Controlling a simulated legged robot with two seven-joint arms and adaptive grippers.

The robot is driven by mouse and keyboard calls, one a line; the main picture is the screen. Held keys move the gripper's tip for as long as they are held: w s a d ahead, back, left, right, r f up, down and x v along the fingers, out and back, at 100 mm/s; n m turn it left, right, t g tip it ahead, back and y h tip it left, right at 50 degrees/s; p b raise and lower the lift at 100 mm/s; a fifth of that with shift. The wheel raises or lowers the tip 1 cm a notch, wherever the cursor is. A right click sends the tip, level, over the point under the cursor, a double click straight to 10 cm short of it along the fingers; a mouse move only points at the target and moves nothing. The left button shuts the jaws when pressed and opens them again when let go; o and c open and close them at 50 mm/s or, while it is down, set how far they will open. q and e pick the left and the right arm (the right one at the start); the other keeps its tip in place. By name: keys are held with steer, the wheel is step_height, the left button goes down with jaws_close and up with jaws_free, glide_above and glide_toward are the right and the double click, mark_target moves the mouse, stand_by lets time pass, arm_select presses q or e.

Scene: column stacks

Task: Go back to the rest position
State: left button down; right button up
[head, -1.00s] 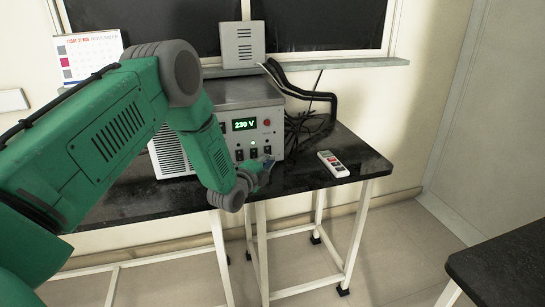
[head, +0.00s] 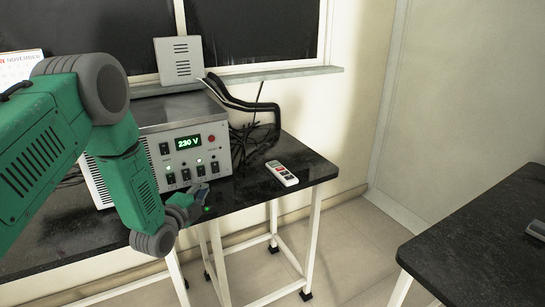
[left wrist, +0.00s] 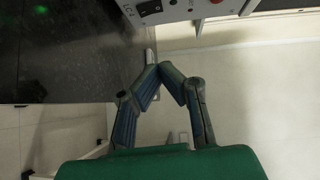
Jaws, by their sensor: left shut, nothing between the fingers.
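My left arm comes in from the left in the head view, bent downward at the elbow. My left gripper (head: 201,193) is in front of the power supply's lower front, above the front edge of the black table. In the left wrist view the fingers of my left gripper (left wrist: 160,70) meet at the tips and hold nothing. The power supply (head: 196,146) is a grey box with a green "230 V" display, switches and a red button. Its lower front also shows at the top of the left wrist view (left wrist: 175,8). My right gripper is not in view.
A white remote-like device (head: 282,173) lies on the black table (head: 300,153) right of the power supply. Black cables (head: 250,140) hang beside the box. A second black table (head: 470,250) stands at the right, with a grey object (head: 536,228). Floor shows between the tables.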

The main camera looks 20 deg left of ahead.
arm_select(q)
steer(key=shift+a+f, duration=0.15)
steer(key=shift+a, duration=0.1)
steer(key=s+d+f+n+g+h, duration=0.1)
steer(key=s+d+f+n+g, duration=0.65)
steer(key=s+d+f, duration=0.5)
steer(key=s+d+f+n+g, duration=0.1)
steer(key=s+f+n+g, duration=0.1)
steer(key=s, duration=0.7)
steer(key=s+d+f+n+g, duration=0.1)
steer(key=s+f+n+g, duration=0.1)
steer(key=s, duration=0.7)
steer(key=s+d+f+n+g, duration=0.1)
steer(key=s+f+n+g, duration=0.2)
steer(key=s, duration=0.5)
steer(key=shift+s+n+g, duration=0.4)
steer(key=shift+n+g, duration=0.35)
steer(key=shift+g, duration=0.3)
steer(key=shift+w+a+f, duration=0.1)
steer(key=shift+a, duration=0.1)
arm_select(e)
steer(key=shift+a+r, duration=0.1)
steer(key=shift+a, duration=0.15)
arm_select(q)
steer(key=shift+d, duration=0.2)
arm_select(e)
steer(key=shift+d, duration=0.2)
